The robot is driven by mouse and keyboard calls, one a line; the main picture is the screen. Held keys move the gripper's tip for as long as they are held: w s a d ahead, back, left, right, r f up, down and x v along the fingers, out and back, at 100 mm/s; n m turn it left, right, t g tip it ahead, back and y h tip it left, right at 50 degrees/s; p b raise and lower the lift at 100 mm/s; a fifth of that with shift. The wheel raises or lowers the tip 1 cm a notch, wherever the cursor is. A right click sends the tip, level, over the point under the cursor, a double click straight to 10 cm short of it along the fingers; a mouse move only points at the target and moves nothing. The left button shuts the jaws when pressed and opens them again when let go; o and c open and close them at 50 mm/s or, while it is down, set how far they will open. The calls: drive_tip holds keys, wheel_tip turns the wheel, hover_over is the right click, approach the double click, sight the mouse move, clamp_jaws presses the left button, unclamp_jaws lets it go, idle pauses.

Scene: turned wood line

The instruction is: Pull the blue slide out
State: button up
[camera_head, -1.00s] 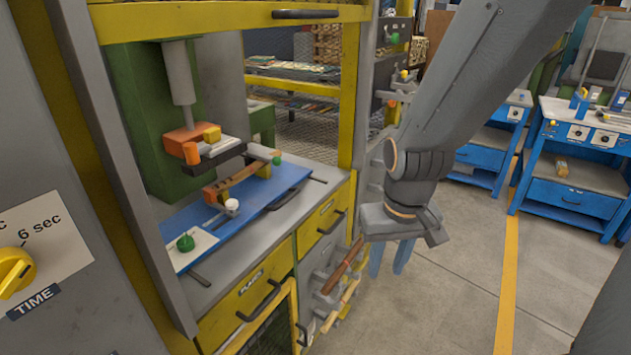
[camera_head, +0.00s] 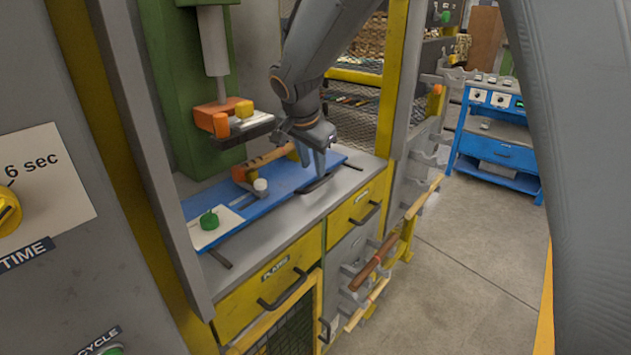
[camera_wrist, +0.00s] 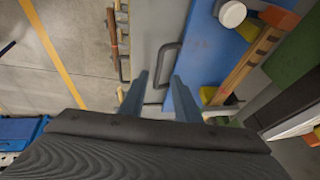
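The blue slide (camera_head: 285,190) is a flat blue board lying on the grey bed of the machine. Its dark handle (camera_head: 316,184) is on the front edge near the right end. My gripper (camera_head: 314,172) points down just above this handle. In the wrist view my gripper (camera_wrist: 159,76) is open and empty, with its two blue-grey fingers apart. The handle (camera_wrist: 167,60) shows ahead of the fingers, and its near end appears between the tips. I cannot tell whether they touch. The slide also shows in the wrist view (camera_wrist: 215,60), to the right of the handle.
On the slide are a turned wooden piece (camera_head: 265,160), a white knob (camera_head: 260,185) and a white plate with a green knob (camera_head: 209,220). An orange clamp head (camera_head: 222,115) hangs above. A yellow post (camera_head: 393,75) stands right of the bed. Drawers (camera_head: 270,280) are below.

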sight(317, 184)
drive_tip(key=shift+p+x, duration=0.65)
drive_tip(key=shift+x, duration=2.75)
clamp_jaws()
